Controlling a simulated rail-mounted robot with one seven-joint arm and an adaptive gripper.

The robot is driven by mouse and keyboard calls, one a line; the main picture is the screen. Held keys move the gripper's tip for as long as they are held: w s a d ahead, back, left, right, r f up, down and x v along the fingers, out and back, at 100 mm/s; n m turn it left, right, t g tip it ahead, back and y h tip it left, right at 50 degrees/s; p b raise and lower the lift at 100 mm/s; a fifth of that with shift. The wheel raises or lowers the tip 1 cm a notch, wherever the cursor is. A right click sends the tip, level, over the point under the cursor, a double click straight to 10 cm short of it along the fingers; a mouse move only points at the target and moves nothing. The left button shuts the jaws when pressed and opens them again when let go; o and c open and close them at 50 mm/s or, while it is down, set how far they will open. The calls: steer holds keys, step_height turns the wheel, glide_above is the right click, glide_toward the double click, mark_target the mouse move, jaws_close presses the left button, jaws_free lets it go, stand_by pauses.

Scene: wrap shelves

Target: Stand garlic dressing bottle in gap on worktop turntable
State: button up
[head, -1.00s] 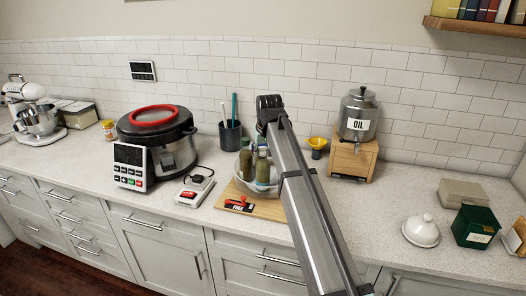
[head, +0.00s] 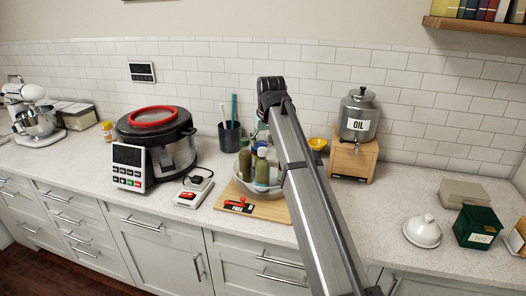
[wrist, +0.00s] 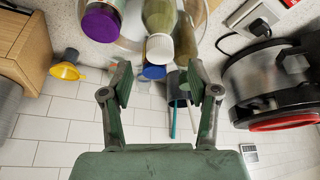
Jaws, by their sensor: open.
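Several bottles stand close together on a clear round turntable (head: 242,186) on the worktop; no label reads clearly, so I cannot tell which is the garlic dressing. In the head view, an olive bottle with a blue cap (head: 262,172) stands in front, with a greenish bottle (head: 245,163) to its left. The wrist view shows a purple-capped bottle (wrist: 101,21), a white-capped bottle (wrist: 160,44) and blue caps behind it. My gripper (wrist: 163,85) is open and empty, with the bottle tops beyond its fingers. In the head view my arm hides it and part of the turntable.
A multicooker (head: 160,140) and a utensil cup (head: 230,137) stand left and behind. A yellow funnel (head: 318,145) and an oil dispenser (head: 358,125) are on the right.

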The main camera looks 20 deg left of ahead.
steer(key=v, duration=0.5)
steer(key=shift+s+d+r+b, duration=0.1)
steer(key=shift+s+r+b, duration=0.05)
steer(key=shift+r+b, duration=0.25)
